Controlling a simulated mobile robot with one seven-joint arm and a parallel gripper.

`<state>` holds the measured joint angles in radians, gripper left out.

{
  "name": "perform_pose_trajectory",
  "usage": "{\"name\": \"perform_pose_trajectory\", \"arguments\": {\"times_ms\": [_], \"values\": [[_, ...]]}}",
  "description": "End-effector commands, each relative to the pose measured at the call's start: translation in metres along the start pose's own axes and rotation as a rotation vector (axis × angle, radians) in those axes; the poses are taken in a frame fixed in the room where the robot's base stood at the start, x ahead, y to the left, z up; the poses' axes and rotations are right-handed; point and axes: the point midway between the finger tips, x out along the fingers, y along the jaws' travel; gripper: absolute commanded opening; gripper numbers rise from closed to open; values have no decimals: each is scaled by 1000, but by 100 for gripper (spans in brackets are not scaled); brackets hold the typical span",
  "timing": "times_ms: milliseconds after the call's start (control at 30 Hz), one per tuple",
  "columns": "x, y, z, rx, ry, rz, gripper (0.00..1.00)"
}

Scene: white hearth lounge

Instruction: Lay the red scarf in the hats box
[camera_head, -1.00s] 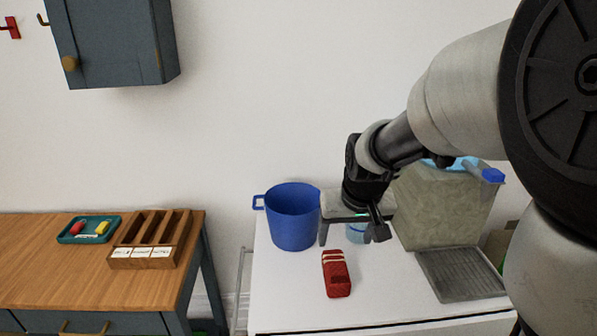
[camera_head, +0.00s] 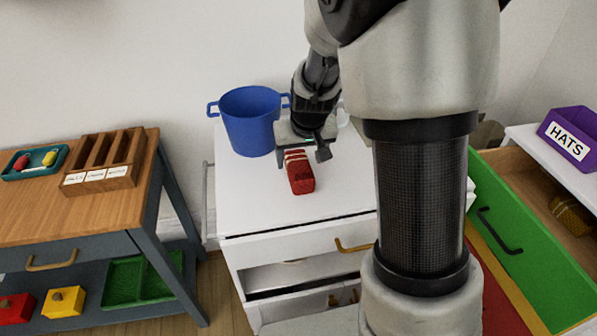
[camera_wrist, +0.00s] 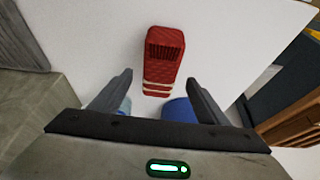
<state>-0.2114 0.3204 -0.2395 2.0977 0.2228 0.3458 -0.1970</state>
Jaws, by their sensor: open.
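The red scarf (camera_head: 300,176), folded into a block with cream stripes at one end, lies on the white cabinet top (camera_head: 255,190). In the wrist view the scarf (camera_wrist: 164,58) lies ahead, its striped end towards the space between my fingertips. My gripper (camera_head: 303,156) is open and empty, above the striped far end of the scarf; its two fingers also show in the wrist view (camera_wrist: 159,80). I cannot tell the exact height gap. The purple hats box (camera_head: 569,138), labelled HATS, stands at the far right on a white surface; its inside is mostly hidden.
A blue pot (camera_head: 250,125) stands just left of my gripper. A wooden bench (camera_head: 50,220) at the left carries a slotted wooden holder (camera_head: 105,160) and a teal tray (camera_head: 35,162). A green-fronted drawer (camera_head: 530,235) stands open at the right. The cabinet top around the scarf is clear.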

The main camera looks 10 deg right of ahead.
Motion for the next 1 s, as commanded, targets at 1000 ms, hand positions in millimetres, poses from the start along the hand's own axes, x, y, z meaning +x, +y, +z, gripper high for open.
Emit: {"name": "perform_pose_trajectory", "arguments": {"times_ms": [1000], "values": [[44,0,3,1,0,0,69]]}}
